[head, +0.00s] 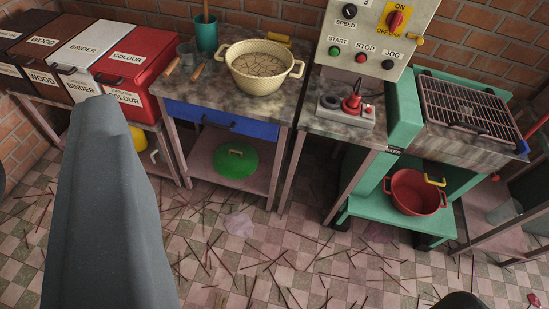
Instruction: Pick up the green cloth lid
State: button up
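A large grey part of my own arm fills the left foreground, well in front of the shelf and left of the lid. No gripper fingertips can be made out, and nothing is seen held.
The middle table (228,98) carries a cream pot (258,81) and a teal cup (206,35). Labelled bins (138,57) stand left. A green machine frame (403,113) with a red pot (414,192) stands right. Thin sticks litter the tiled floor (215,285).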

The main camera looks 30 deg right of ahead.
aim_at(232, 160)
jog(key=z, duration=0.25)
jog(key=i, duration=1)
jog(key=u, duration=0.05)
